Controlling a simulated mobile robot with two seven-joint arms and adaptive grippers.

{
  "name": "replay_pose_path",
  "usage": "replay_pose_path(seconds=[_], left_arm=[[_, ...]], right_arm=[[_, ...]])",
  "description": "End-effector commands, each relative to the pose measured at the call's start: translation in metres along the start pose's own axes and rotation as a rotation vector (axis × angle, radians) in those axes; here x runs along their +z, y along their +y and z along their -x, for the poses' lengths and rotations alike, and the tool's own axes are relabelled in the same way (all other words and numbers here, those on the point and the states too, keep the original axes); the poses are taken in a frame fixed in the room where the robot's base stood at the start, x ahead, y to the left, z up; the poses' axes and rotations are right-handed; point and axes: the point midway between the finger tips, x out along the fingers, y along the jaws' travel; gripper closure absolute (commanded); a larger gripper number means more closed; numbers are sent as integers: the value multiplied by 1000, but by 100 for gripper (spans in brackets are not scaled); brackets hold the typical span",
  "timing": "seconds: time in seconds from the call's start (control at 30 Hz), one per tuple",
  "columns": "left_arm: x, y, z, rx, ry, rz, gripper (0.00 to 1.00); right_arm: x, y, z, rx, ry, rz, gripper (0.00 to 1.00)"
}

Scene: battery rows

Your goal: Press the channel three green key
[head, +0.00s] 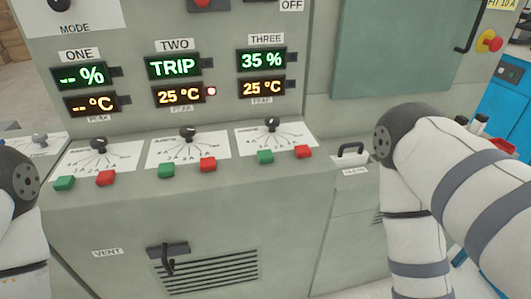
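The channel three green key (265,157) is a small green block on the sloped panel, under the dial (271,124) of the third plate. The channel three red key (303,152) sits just to its right. The THREE display (262,61) above reads 35 % in green, with 25 °C (262,88) in orange below it. Neither gripper shows in the head view; only my arm links show at the left and right edges. Nothing touches the green key.
Green and red keys for channel two (166,170) and channel one (64,183) stand to the left. Channel two reads TRIP (174,67), with a lit red lamp (212,91). A red-yellow knob (489,41) is upper right.

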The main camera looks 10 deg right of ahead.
Motion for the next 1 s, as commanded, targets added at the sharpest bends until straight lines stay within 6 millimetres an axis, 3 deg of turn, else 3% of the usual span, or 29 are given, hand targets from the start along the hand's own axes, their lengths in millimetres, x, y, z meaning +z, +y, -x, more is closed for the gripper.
replay_pose_path(seconds=[0.03, 0.13, 1.0], left_arm=[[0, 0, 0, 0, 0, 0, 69], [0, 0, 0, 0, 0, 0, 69], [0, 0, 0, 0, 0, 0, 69]], right_arm=[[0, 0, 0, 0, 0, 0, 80], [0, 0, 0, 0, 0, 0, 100], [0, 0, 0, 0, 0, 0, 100]])
